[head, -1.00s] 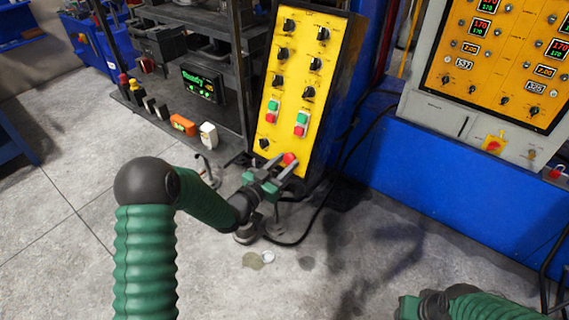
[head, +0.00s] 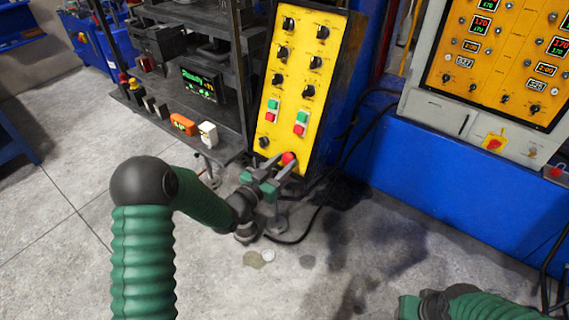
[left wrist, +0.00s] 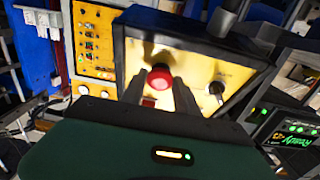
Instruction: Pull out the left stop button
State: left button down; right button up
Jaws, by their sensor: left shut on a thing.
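The left stop button (head: 288,158) is a red round knob low on the yellow control panel (head: 306,75). In the left wrist view the red button (left wrist: 159,78) shows at the fingers, in front of the yellow panel. My left gripper (head: 282,168) reaches the panel's lower end and is shut on the button; the fingers (left wrist: 166,85) hide part of it. Whether the button is pulled out from the panel is hard to tell. My right gripper (head: 424,304) is only partly in view at the bottom right, and its fingers cannot be made out.
Black knobs and green and red push buttons sit above on the same panel. A grey cabinet with an orange panel (head: 499,55) is at the right.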

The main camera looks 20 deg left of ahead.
pick_arm(q)
jog(key=shift+s+a+r, duration=0.1)
jog(key=shift+s+a, duration=0.05)
jog(key=shift+s, duration=0.25)
jog(key=c, duration=1.2)
grip_release()
jog(key=shift+a, duration=0.1)
jog(key=shift+o, duration=1.4)
jog(key=shift+s, duration=0.1)
pick_arm(e)
jog(key=shift+s+a+r, duration=0.15)
jog(key=shift+s, duration=0.25)
jog(key=shift+w, duration=0.1)
pick_arm(q)
jog(key=shift+s+a, duration=0.15)
jog(key=shift+s, duration=0.2)
jog(key=b+v, duration=0.1)
jog(key=v, duration=1.5)
pick_arm(e)
jog(key=shift+f, duration=0.65)
